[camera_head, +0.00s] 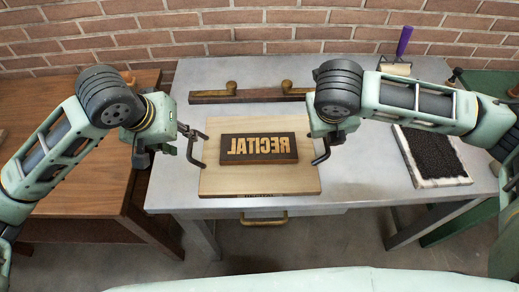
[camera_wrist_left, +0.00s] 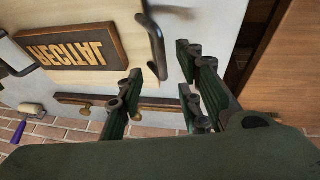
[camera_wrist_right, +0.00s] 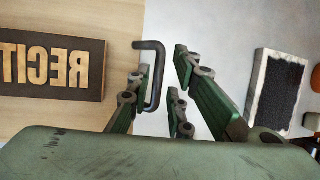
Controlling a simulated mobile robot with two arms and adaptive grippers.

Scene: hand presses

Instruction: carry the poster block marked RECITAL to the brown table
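The dark poster block (camera_head: 230,157) with raised tan, mirror-reversed RECITAL letters lies on a pale wooden board (camera_head: 285,185) on the grey table. The board has a dark bar handle on its left (camera_head: 192,152) and one on its right (camera_head: 322,157). My left gripper (camera_wrist_left: 160,85) is open and empty beside the left handle, which shows ahead of its fingers. My right gripper (camera_wrist_right: 161,78) is open, with the right handle showing between its fingers; I see no grip on it. The brown table (camera_head: 75,190) stands at the left, its top bare near the grey table.
The grey metal table (camera_head: 200,95) carries a wood bar with brass knobs (camera_head: 250,93) behind the board. A black inked slab (camera_head: 432,153) and a purple-handled roller (camera_head: 402,50) are at right. A brick wall closes the back.

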